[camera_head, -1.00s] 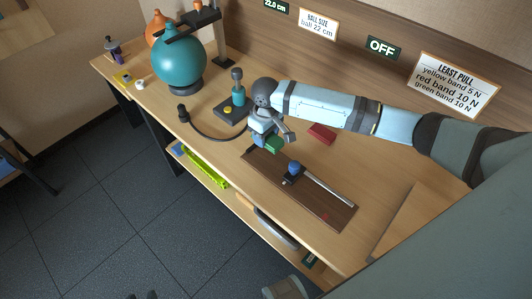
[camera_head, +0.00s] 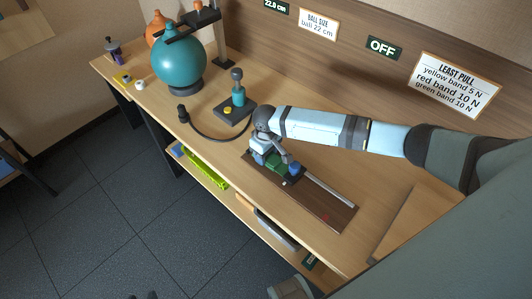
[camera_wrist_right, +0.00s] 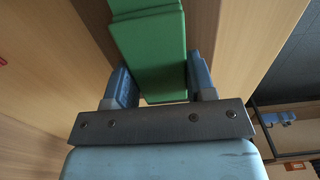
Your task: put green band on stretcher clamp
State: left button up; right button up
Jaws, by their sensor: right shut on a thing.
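My right gripper (camera_head: 272,163) is shut on the green band (camera_head: 277,169), over the far-left part of the dark brown stretcher board (camera_head: 328,212). In the right wrist view, the folded green band (camera_wrist_right: 150,52) lies between the two blue fingers (camera_wrist_right: 160,88). The blue clamp (camera_head: 295,169) on the stretcher's metal rod is just right of the green band; I cannot tell whether they touch. The red band is not visible.
A teal pump (camera_head: 238,98) with a hose stands left of my arm. A teal ball (camera_head: 180,62) is farther back. A wall sign (camera_head: 452,85) lists band pulls.

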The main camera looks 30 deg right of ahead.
jog(key=o, duration=0.9)
jog(key=shift+f, duration=0.1)
